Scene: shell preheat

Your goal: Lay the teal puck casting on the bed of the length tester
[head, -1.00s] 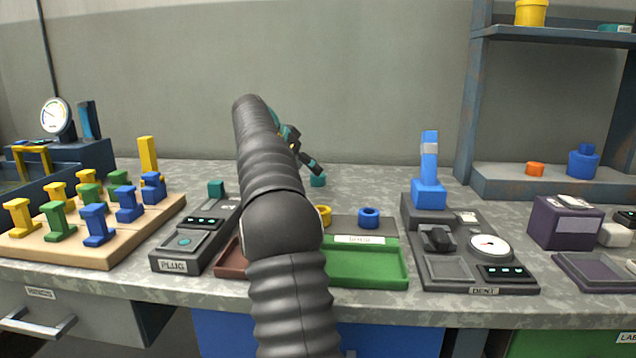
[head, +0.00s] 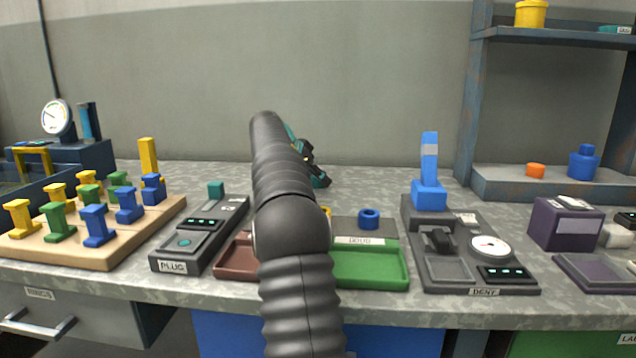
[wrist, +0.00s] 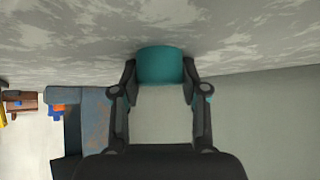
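The teal puck casting (wrist: 160,66) is between the two fingers of my gripper (wrist: 160,80) in the wrist view. The fingers lie along both its sides with little or no gap; I cannot tell whether they grip it. In the head view, my gripper (head: 318,178) is low over the back of the bench, behind my arm, and the puck is hidden there. No device in view carries a readable length tester label, so I cannot tell which one it is.
A device labelled PLUG (head: 185,247) stands left of my arm. A green tray (head: 370,282) and a dial device labelled DENT (head: 463,279) stand right. A board (head: 120,246) holds several coloured pieces at left. The back middle of the bench is clear.

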